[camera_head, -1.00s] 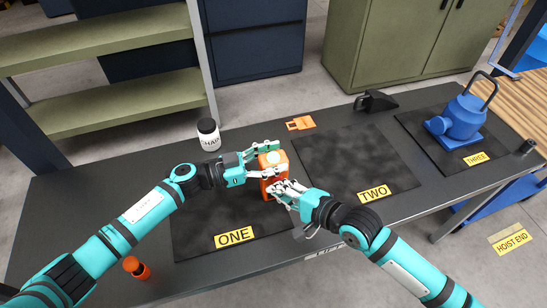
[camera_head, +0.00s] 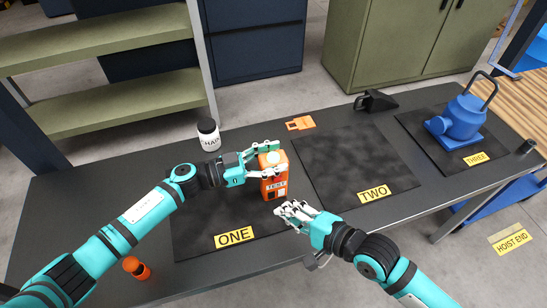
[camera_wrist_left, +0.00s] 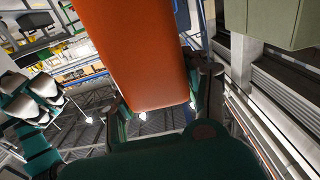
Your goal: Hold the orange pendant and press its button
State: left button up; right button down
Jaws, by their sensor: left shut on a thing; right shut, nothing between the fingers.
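The orange pendant (camera_head: 273,176) stands upright over the mat marked ONE (camera_head: 205,222), with a pale round top and a TEST label with a small pale patch below it on its front. My left gripper (camera_head: 264,160) is shut on the pendant near its top, from the left. The pendant's orange side (camera_wrist_left: 135,50) fills the middle of the left wrist view, between the fingers. My right gripper (camera_head: 283,208) is shut and empty, in front of and below the pendant, apart from it. Whether the pendant's base touches the mat is hard to tell.
A white jar with a black lid (camera_head: 208,135) stands behind mat ONE. An orange tag (camera_head: 300,124) and a black object (camera_head: 375,101) lie at the back. A blue machine (camera_head: 458,118) stands on mat THREE. Mat TWO (camera_head: 350,160) is clear.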

pick_arm(q)
jog(key=o, duration=1.5)
jog(key=v, duration=1.2)
